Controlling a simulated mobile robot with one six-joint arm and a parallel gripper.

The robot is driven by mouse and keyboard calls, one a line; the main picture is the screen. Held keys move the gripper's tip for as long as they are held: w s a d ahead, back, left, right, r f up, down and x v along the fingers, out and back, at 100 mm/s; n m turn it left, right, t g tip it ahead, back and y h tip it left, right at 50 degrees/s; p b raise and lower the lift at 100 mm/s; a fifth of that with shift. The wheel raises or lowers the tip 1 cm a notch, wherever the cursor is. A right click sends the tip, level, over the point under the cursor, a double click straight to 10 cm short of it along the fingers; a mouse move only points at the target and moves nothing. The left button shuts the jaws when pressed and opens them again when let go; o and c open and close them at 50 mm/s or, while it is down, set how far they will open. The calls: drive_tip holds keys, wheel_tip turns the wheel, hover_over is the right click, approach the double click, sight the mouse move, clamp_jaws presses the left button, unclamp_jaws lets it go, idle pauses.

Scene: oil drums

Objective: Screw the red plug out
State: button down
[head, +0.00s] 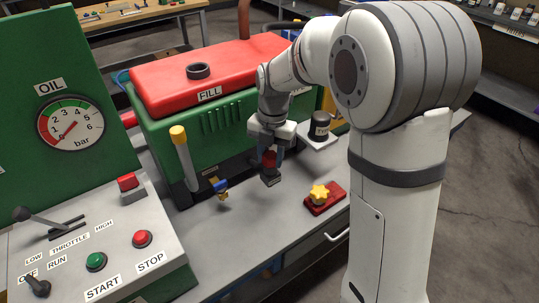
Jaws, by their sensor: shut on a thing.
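My gripper (271,152) hangs in front of the green engine housing, pointing down over the grey bench. It is shut on a red plug (268,160) with a dark lower part, held between the fingers. The fingers hide part of it, and I cannot tell whether its dark end touches the bench. On the red engine cover (160,82), a black ring (198,71) stands behind the FILL label. The ring's middle looks dark and no red plug shows in it.
A yellow star knob (320,194) sits on a red block at the right. A dark labelled can (319,126) stands on a pale tray. A yellow-capped pale handle (185,157) and a small blue valve (219,185) stand left of my gripper. The control panel (110,235) fills the lower left.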

drive_tip(key=c, duration=0.9)
unclamp_jaws()
drive_tip(key=m, duration=0.5)
drive_tip(key=shift+m+y, duration=0.3)
drive_tip(key=shift+m, duration=0.1)
drive_tip(key=m+t, duration=0.1)
drive_tip(key=m, duration=1.1)
drive_tip(key=shift+m+t, duration=0.3)
drive_tip(key=shift+t, duration=0.1)
drive_tip(key=m, duration=0.6)
drive_tip(key=shift+t+p, duration=0.3)
drive_tip(key=shift+c, duration=0.3)
